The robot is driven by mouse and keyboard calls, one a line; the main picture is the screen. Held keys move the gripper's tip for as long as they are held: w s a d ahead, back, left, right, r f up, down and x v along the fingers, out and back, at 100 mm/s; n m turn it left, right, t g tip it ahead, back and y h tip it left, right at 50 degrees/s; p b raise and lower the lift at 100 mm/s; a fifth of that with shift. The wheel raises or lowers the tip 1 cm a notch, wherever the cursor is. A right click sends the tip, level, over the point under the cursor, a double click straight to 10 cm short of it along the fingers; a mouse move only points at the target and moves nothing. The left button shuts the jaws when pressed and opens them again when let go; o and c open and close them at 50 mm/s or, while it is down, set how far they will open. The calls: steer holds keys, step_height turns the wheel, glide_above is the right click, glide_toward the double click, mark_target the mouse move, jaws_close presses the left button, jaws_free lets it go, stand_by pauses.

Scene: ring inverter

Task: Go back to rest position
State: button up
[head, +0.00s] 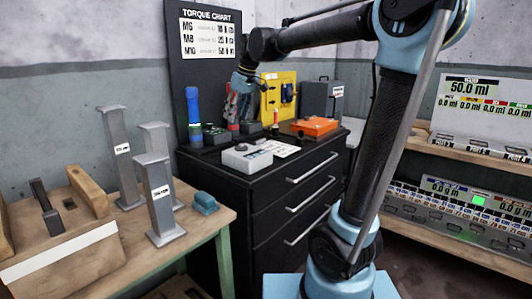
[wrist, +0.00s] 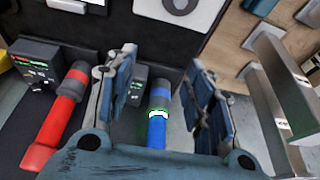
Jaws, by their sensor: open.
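My gripper (head: 238,105) hangs over the back of the black drawer cabinet (head: 255,215) in the head view, its fingers pointing down. In the wrist view my gripper (wrist: 160,80) shows two blue-grey fingers spread wide apart, with nothing clasped. A blue tool with a green lit ring (wrist: 157,118) appears between the fingers in that view, apart from them. The blue tool (head: 193,108) stands upright at the cabinet's left in the head view. A red tool (wrist: 52,125) shows left of the fingers; its lower part is partly hidden in the head view.
The cabinet top holds an orange box (head: 314,127), a white device (head: 247,157) and a yellow panel (head: 277,98). Grey metal stands (head: 163,200) and a wooden carrier (head: 75,240) stand on the left bench. Shelves with instruments (head: 470,205) line the right. The torque chart board (head: 208,75) is behind.

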steer(key=s+d+f+m, duration=0.1)
steer(key=s+d+f, duration=0.1)
steer(key=d, duration=0.2)
steer(key=s+d+f+m, duration=0.1)
steer(key=s+d+f, duration=0.1)
steer(key=d, duration=0.2)
steer(key=s+d+f+h, duration=0.1)
steer(key=s+d, duration=0.1)
steer(key=d, duration=0.2)
steer(key=shift+s+d+f+m, duration=0.1)
steer(key=shift+d+f+m, duration=0.05)
steer(key=shift+f+m, duration=0.25)
steer(key=s+d+f+m+h, duration=0.1)
steer(key=s+d+f+m, duration=0.2)
steer(key=s+d+f, duration=0.6)
steer(key=s+d+f+m+h, duration=0.1)
steer(key=s+d+f+m, duration=0.3)
steer(key=s+d+f, duration=0.5)
step_height(320, 180, down, 4)
steer(key=s, duration=0.3)
steer(key=shift+f, duration=0.15)
steer(key=shift+w+a+f, duration=0.1)
steer(key=shift+w+f, duration=0.1)
steer(key=shift+w, duration=0.3)
